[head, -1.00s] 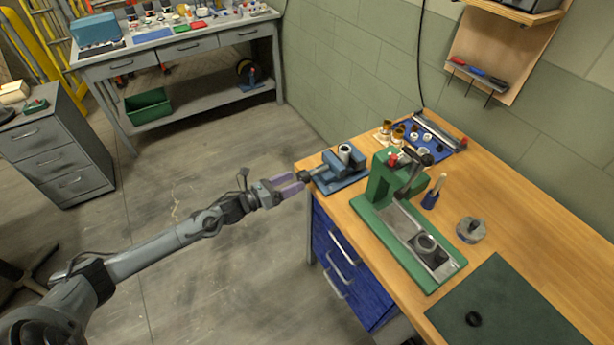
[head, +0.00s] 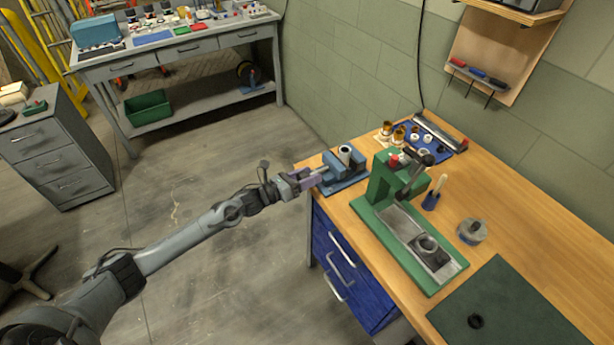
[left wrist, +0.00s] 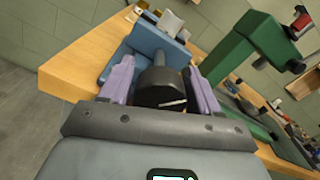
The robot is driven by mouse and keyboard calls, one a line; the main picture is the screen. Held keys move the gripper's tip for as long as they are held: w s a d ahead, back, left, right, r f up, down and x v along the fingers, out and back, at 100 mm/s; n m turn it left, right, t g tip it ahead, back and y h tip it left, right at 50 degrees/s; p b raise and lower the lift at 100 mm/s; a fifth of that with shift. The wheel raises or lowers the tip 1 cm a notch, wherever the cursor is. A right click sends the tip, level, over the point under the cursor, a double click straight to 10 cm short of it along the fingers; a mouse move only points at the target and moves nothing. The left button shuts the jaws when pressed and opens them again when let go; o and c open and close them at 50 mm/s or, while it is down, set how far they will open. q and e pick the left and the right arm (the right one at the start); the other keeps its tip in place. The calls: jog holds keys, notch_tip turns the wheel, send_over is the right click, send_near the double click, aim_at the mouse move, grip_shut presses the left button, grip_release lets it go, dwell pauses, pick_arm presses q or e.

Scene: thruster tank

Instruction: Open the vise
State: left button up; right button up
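The blue vise (head: 345,173) sits at the left end of the wooden bench, with a light grey cylinder (head: 346,153) standing between its jaws. My left gripper (head: 312,177) is at the vise's near-left end. In the left wrist view, the vise (left wrist: 150,42) lies straight ahead and its dark round handle knob (left wrist: 160,88) is between my two purple fingers (left wrist: 163,85). The fingers are spread, one on each side of the knob; whether they touch it I cannot tell. My right gripper is not in view.
A green press (head: 408,225) stands close to the right of the vise. Behind it are a blue mat (head: 440,146) with small parts and a blue-based brush (head: 431,200). A dark green mat (head: 515,305) covers the near bench. Floor left of the bench is clear.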

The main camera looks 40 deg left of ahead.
pick_arm(q)
jog(key=c, duration=0.7)
jog(key=shift+r+n, duration=0.1)
jog(key=shift+n, duration=0.6)
